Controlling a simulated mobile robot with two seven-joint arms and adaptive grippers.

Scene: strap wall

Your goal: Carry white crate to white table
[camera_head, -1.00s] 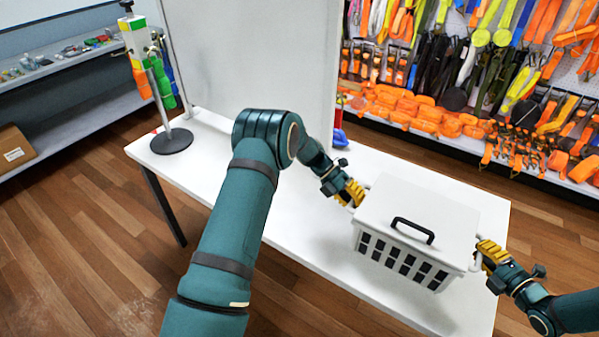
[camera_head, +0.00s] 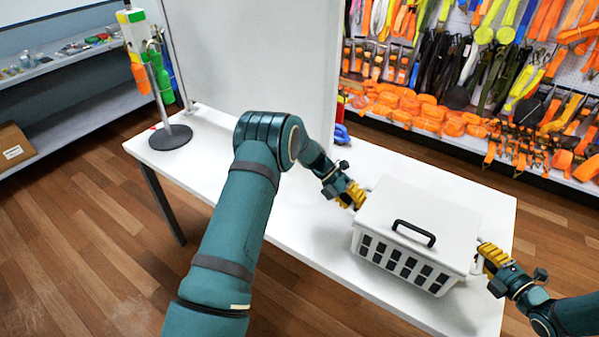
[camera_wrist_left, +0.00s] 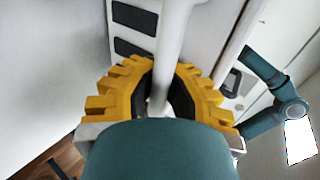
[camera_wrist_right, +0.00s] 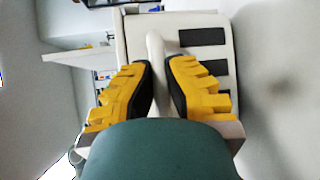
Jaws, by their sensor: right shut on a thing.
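The white crate (camera_head: 403,263), with slotted sides and a white lid with a black handle (camera_head: 413,233), is over the right part of the white table (camera_head: 330,240). It is upright and level; I cannot tell whether it touches the tabletop. My left gripper (camera_head: 354,196) is at its left end, with the fingers around a white bar handle (camera_wrist_left: 172,45) in the left wrist view. My right gripper (camera_head: 486,252) is at its right end, shut on the other handle (camera_wrist_right: 155,45). The fingertips are partly hidden in the head view.
A stand with a dark round base (camera_head: 171,138) is at the table's far left. A wall of straps (camera_head: 480,70) is behind. The tabletop left of the crate is mostly clear.

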